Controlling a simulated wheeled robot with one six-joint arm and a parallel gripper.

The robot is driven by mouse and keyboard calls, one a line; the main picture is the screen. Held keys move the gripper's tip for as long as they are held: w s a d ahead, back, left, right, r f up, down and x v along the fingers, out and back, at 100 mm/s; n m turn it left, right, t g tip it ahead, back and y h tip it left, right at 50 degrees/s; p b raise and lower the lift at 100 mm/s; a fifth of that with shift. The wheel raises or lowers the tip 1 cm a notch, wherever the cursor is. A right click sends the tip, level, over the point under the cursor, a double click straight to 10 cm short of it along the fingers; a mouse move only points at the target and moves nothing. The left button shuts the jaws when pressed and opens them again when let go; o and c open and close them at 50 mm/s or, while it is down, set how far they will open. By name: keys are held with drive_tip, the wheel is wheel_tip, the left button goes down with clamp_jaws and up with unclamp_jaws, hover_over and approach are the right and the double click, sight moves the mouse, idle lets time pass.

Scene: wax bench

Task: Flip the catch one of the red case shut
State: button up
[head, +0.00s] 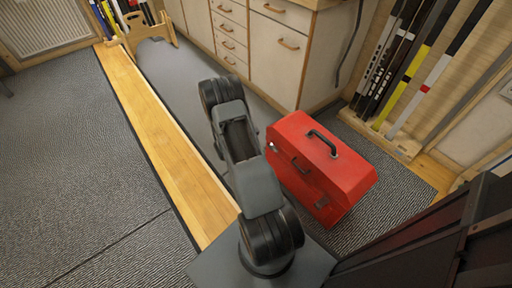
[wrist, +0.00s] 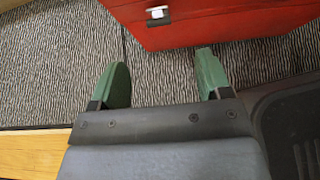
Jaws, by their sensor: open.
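The red case (head: 345,178) stands closed-looking on the floor right of my arm in the head view, with a black handle on top. A small pale catch (head: 274,147) shows near the left end of its front face, and a darker catch (head: 322,202) near the right end. In the wrist view the red case (wrist: 225,25) fills the top right, with one white catch (wrist: 157,14) at the top edge. My gripper (wrist: 163,60) is open, its two green fingers apart and empty, short of the case. My arm hides the gripper in the head view. I cannot tell which catch is catch one.
Cream cabinets (head: 285,65) stand behind the case, and a rack of skis (head: 410,70) stands at the back right. A long wooden board (head: 160,130) lies on the floor left of my arm. The grey carpet (head: 70,150) at left is clear.

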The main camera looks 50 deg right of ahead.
drive_tip(key=shift+c, duration=0.5)
drive_tip(key=shift+n+h, duration=0.6)
drive_tip(key=shift+h, duration=0.2)
drive_tip(key=a+f+p, duration=0.1)
drive_tip(key=a, duration=0.1)
drive_tip(key=w+a+f+p, duration=0.1)
drive_tip(key=a, duration=0.1)
drive_tip(key=a+f+p, duration=0.1)
drive_tip(key=a, duration=0.2)
drive_tip(key=shift+w, duration=0.2)
drive_tip(key=c, duration=0.6)
drive_tip(key=shift+d+m, duration=0.25)
drive_tip(key=shift+m, duration=0.15)
drive_tip(key=shift+c, duration=0.8)
drive_tip(key=shift+m+g+h, duration=0.3)
drive_tip(key=shift+h, duration=0.1)
drive_tip(key=b+x, duration=0.1)
drive_tip(key=x, duration=0.3)
drive_tip(key=b+x, duration=0.1)
drive_tip(key=x, duration=0.3)
drive_tip(key=r+b+x, duration=0.1)
drive_tip(key=x, duration=0.3)
drive_tip(key=shift+s+d+b, duration=0.1)
drive_tip(key=shift+d+b, duration=0.25)
drive_tip(key=shift+d, duration=0.15)
clamp_jaws()
drive_tip(key=shift+d, duration=0.7)
